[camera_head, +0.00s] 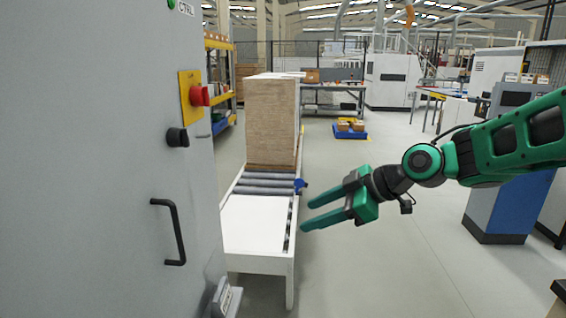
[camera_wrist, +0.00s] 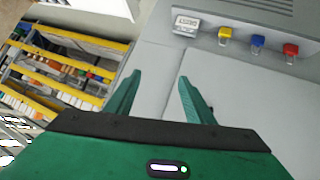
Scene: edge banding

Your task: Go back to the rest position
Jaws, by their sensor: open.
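My gripper (camera_head: 305,214) is green and reaches in from the right in the head view. Its two fingers are spread apart with nothing between them. It hangs in free air over the aisle, to the right of the white conveyor table (camera_head: 256,222), and points left toward a grey control cabinet (camera_head: 95,170). In the wrist view the open fingers (camera_wrist: 158,95) show in front of grey cabinet panels (camera_wrist: 235,80). No contact with anything shows.
The cabinet carries a red button (camera_head: 199,96), a black knob (camera_head: 177,137) and a handle (camera_head: 172,232). A tall board stack (camera_head: 271,122) stands on the conveyor. A blue-grey console (camera_head: 508,200) stands behind my arm. The floor (camera_head: 380,260) below the gripper is clear.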

